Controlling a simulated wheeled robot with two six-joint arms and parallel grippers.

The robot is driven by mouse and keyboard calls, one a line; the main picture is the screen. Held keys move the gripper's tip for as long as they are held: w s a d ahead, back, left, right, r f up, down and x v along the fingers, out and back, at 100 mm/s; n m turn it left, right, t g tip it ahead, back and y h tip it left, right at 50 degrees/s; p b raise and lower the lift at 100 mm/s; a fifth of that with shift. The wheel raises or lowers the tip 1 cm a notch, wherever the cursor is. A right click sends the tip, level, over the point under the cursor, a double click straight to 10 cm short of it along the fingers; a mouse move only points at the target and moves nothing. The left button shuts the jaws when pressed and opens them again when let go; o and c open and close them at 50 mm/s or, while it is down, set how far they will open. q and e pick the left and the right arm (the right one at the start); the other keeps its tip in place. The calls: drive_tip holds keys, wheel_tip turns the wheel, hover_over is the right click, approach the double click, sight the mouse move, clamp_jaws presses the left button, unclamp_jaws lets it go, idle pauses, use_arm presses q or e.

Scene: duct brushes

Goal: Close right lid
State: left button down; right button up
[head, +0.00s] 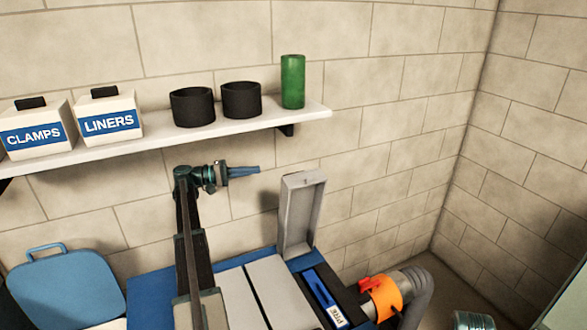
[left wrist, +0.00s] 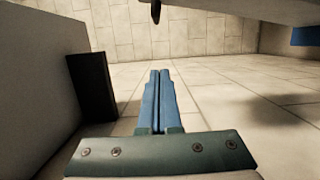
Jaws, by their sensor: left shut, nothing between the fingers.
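The right lid (head: 301,214) is a grey panel standing upright, open, at the back edge of the blue chest. Beside the closed pale lids, the right compartment (head: 322,290) lies uncovered and holds a blue item with a white label. My left gripper (head: 258,170) is to the left of the raised lid, near its top edge, apart from it, pointing right. Its blue fingers are together and empty; they also show in the left wrist view (left wrist: 158,100). My right gripper does not show in the head view.
A shelf (head: 180,135) above holds bins marked CLAMPS (head: 36,130) and LINERS (head: 110,118), two black cups and a green cylinder (head: 292,82). A blue container lid (head: 66,288) is at left. An orange-collared hose (head: 384,297) is right of the chest.

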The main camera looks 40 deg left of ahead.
use_arm(q)
drive_tip(key=w+d, duration=0.5)
drive_tip(key=d, duration=0.5)
drive_tip(key=shift+w, duration=0.35)
drive_tip(key=shift+w, duration=0.1)
